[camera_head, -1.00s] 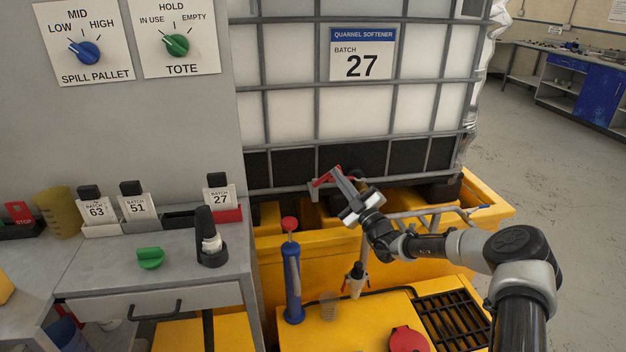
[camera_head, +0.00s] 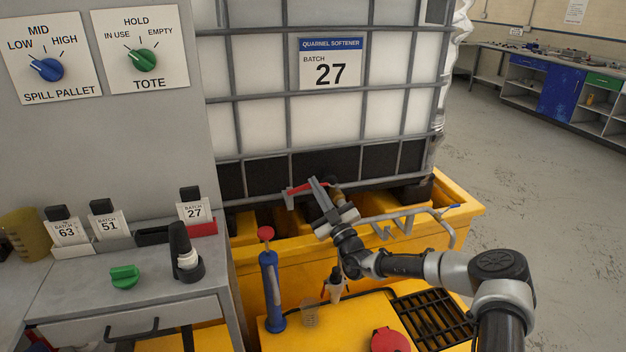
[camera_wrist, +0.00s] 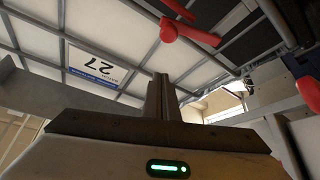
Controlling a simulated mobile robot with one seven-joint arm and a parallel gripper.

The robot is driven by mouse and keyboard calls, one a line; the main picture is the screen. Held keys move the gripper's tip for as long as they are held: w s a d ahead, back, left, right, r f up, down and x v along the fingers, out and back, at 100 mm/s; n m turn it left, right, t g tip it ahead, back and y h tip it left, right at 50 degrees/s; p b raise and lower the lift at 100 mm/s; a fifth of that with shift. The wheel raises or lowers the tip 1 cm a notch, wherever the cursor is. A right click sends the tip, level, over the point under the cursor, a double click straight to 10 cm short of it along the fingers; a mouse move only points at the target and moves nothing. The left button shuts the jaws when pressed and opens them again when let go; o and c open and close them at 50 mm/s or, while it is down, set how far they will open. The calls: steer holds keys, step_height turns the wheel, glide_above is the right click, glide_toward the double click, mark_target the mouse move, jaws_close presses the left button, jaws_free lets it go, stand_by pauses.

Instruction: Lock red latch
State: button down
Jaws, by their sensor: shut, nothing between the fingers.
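The red latch (camera_head: 299,189) is a red bar on a grey bracket at the front bottom of the caged white tote. It lies nearly level in the head view. In the wrist view a red lever with a rounded pivot (camera_wrist: 172,28) shows above the fingers. My gripper (camera_head: 313,182) is shut and empty, with its fingertips at the red bar in the head view, partly covering it. In the wrist view the closed fingers (camera_wrist: 160,82) point up below the red lever, with a visible gap in the picture. Whether they touch it I cannot tell.
The yellow spill pallet (camera_head: 400,212) lies under the tote (camera_head: 410,105). A grey pipe frame (camera_head: 400,216) stands right of my gripper. A blue cylinder with a red knob (camera_head: 269,280) stands to the left. Another red part (camera_wrist: 309,92) shows at the right edge of the wrist view.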

steer(key=v, duration=0.7)
steer(key=shift+s+f, duration=0.25)
steer(key=shift+f, duration=0.05)
